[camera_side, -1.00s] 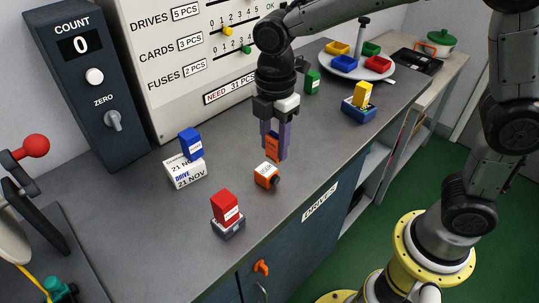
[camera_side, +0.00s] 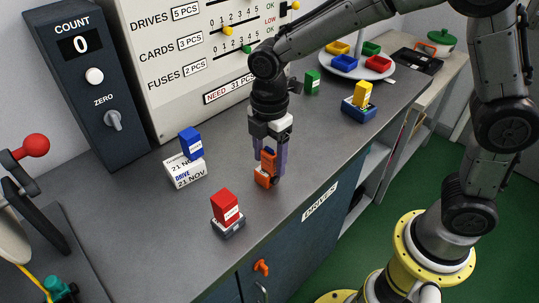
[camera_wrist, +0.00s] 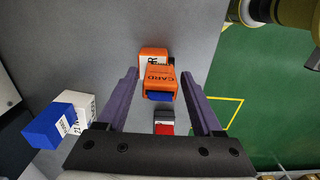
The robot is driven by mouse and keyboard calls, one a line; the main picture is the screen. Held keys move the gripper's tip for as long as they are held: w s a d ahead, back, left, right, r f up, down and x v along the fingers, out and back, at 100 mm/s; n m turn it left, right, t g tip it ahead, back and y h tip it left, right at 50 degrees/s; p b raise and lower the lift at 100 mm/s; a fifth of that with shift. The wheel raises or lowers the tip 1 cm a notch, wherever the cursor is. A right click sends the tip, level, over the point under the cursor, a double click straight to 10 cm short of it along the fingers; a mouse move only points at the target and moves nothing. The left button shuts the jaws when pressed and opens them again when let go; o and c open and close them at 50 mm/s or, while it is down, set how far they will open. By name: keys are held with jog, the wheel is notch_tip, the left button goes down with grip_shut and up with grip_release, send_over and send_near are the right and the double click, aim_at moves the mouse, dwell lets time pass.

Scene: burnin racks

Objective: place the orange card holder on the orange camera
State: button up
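The orange card holder (camera_side: 269,157) stands directly above the orange camera (camera_side: 263,180) and appears to rest on its top. In the wrist view, the holder (camera_wrist: 160,78), with a blue part at its near end, overlaps the camera (camera_wrist: 153,54), whose far part sticks out beyond it. My gripper (camera_side: 268,168) is around the holder, its purple fingers pointing down. In the wrist view, the fingers (camera_wrist: 161,75) are open, with a narrow gap on each side of the holder. The exact contact between holder and camera is partly hidden by the fingers.
A red block on a grey base (camera_side: 227,230) stands in front. A blue block (camera_side: 191,144) sits on a white box (camera_side: 185,172) at left. A yellow block on a blue base (camera_side: 360,103) and a green block (camera_side: 312,82) stand behind. The bench's front edge is close by on the right.

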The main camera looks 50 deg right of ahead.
aim_at(269, 152)
jog(key=shift+r, duration=0.1)
notch_tip(269, 152, up, 12)
jog(key=s+d+r+m+t, duration=0.3)
jog(key=s+d+m, duration=0.5)
jog(key=s+d, duration=0.1)
jog(key=s+d+f+m+t, duration=0.1)
jog(key=s+m, duration=0.2)
jog(key=s+d+f+m, duration=0.2)
jog(key=s+m, duration=0.1)
jog(key=s+d+f+m+t, duration=0.1)
jog(key=s+m, duration=0.3)
jog(key=shift+s+d+f+t, duration=0.1)
jog(key=shift+d+f+t, duration=0.15)
jog(key=shift+d+t, duration=0.05)
dwell(0.8)
